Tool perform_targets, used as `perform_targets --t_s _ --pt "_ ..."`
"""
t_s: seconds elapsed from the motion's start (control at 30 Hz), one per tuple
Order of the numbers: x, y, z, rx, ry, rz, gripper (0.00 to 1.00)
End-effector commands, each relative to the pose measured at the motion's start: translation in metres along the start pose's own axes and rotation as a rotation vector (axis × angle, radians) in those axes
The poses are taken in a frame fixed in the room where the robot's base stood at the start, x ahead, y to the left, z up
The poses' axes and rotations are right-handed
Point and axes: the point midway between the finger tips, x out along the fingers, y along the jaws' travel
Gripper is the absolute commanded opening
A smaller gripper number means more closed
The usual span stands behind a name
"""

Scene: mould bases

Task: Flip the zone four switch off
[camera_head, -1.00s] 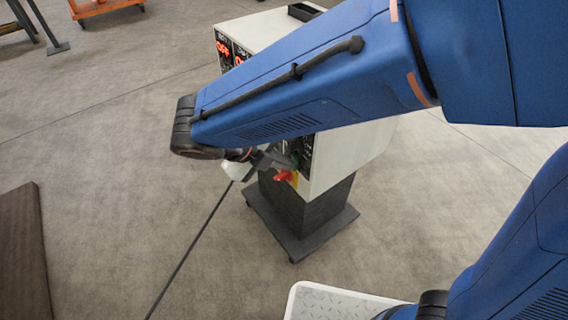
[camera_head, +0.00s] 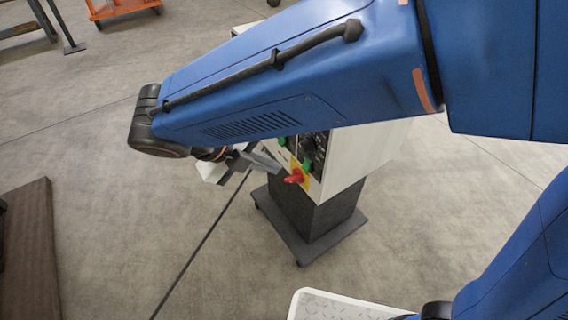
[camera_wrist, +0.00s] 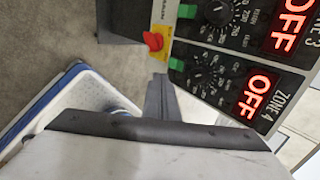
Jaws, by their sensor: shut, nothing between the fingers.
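The zone four section of the control panel is in the wrist view, with a red display (camera_wrist: 260,90) reading OFF beside the label ZONE 4. Its green switch (camera_wrist: 177,64) sits at the section's left end, left of a black dial (camera_wrist: 207,80); I cannot tell its tilt. My gripper (camera_wrist: 160,95) is shut and empty, below and left of that switch, apart from it in the picture. In the head view my gripper (camera_head: 265,160) is just left of the cabinet's panel, and a green switch (camera_head: 307,165) shows near the panel's lower end.
Zone 3's display (camera_wrist: 293,22) also reads OFF, with its own green switch (camera_wrist: 187,11). A red rotary knob (camera_head: 295,176) on a yellow plate sticks out near my gripper. The white cabinet (camera_head: 350,155) stands on a dark pedestal (camera_head: 315,210).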

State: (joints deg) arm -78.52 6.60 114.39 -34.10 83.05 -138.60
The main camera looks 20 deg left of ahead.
Motion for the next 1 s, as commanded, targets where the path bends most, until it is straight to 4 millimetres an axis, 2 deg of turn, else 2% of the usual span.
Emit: perform_targets --t_s 0.1,0.33,1.0 --pt "-0.021 0.009 0.0 -0.002 -0.001 0.001 0.0" --pt "-0.045 0.017 0.0 -0.001 -0.001 0.0 0.0" --pt "-0.05 0.019 0.0 0.0 0.001 0.0 0.0"
